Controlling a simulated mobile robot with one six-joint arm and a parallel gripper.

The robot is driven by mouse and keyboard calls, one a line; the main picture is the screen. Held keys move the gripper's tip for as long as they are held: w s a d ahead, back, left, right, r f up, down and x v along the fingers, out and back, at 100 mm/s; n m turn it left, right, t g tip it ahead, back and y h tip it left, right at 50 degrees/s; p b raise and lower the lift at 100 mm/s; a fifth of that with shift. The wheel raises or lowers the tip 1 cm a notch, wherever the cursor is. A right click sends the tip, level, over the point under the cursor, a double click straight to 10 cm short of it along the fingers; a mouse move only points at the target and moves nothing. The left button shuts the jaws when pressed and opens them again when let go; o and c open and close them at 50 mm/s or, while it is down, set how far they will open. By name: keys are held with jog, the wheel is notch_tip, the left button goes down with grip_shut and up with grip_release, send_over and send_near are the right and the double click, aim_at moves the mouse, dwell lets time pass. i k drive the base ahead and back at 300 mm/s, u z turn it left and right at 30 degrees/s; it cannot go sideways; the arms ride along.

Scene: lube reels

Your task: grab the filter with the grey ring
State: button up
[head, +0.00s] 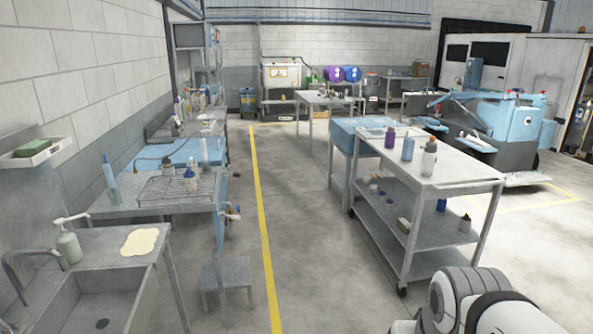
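No filter with a grey ring can be made out for sure at this size. On the top of the grey cart (455,172) stand a purple cylinder (390,138), a blue-grey cylinder (408,149) and a pale bottle with a brown stopper (429,159). I cannot tell whether any of these is a filter or carries a grey ring. A dark blue item (441,204) and a small dark-capped bottle (464,223) sit on the shelf below. Part of my white arm shows at the bottom right, but my gripper is out of view.
A sink (110,300), a bench with a wire rack (178,187) and a low step stool (226,277) line the left. A yellow line (262,220) runs along clear floor between them and the cart. A blue machine (505,120) stands at the right.

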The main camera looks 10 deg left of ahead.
aim_at(166, 162)
jog(key=u, duration=0.1)
jog(key=i, duration=1.55)
jog(key=u, duration=0.65)
jog(key=i, duration=1.55)
jog(key=u, duration=0.6)
jog(key=i, duration=0.9)
jog(key=u, duration=0.3)
